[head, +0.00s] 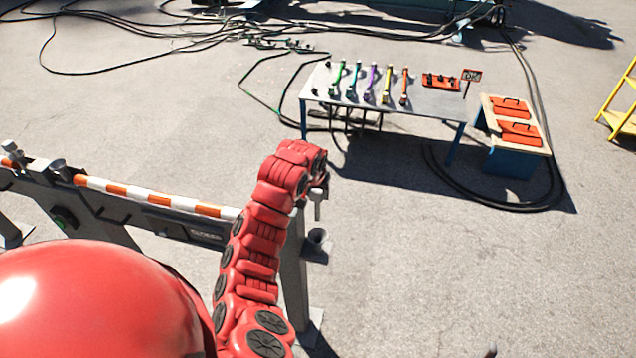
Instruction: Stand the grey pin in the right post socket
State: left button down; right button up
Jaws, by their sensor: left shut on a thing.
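My left gripper (319,184) is at the end of the red arm, over the right post of the barrier frame, and is mostly hidden by the arm's last link. It is shut on the grey pin (317,208), which hangs upright below it. The right post socket (318,237) is a dark grey cup on the side of the right post (294,275). In the picture the pin is just above the socket, with a small gap visible between them. My right gripper is not in view.
Cables lie on the ground. Open pavement is at right.

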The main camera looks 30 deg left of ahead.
aim_at(317, 218)
pick_arm(q)
jog(key=shift+d+f, duration=0.15)
jog(key=shift+f, duration=0.5)
jog(key=shift+f+b, duration=1.15)
jog(key=shift+f, duration=1.45)
jog(key=shift+f+b, duration=1.75)
jog(key=shift+f, duration=1.35)
jog(key=shift+c, duration=1)
grip_release()
jog(key=shift+r, duration=0.1)
